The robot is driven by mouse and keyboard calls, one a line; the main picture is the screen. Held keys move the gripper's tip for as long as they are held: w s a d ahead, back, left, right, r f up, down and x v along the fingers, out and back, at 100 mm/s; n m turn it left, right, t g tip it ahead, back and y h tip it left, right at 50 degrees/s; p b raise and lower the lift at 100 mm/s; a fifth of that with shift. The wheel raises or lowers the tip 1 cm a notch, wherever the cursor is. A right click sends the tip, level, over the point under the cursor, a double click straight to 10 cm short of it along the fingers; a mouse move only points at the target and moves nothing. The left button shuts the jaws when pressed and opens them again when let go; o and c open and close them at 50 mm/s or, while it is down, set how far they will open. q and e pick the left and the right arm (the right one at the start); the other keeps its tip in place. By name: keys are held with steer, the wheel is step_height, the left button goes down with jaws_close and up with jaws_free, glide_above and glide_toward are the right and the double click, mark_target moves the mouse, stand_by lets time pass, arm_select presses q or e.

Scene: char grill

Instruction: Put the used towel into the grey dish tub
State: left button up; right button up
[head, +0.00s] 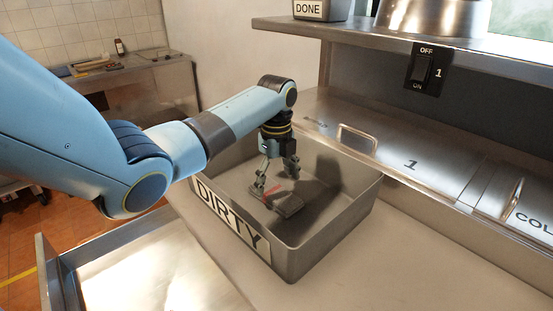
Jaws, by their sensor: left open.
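The grey dish tub (322,240), labelled DIRTY on its front, stands on the counter. A small dark grey folded cloth with a red mark, which looks like the used towel (289,207), lies inside on the tub's floor. My left gripper (277,177) points down into the tub, just above the towel. Its fingers are apart and not closed on the towel; whether a fingertip touches it is hard to tell. My right gripper is not in view.
A shelf (385,34) above holds a DONE container (308,9) and a metal pot (425,18). An on/off switch (425,66) hangs below it. An open drawer (150,275) is at lower left.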

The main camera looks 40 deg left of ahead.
mark_target(277, 191)
arm_select(q)
step_height(277, 191, up, 9)
steer(key=shift+b, duration=0.45)
stand_by(0.3)
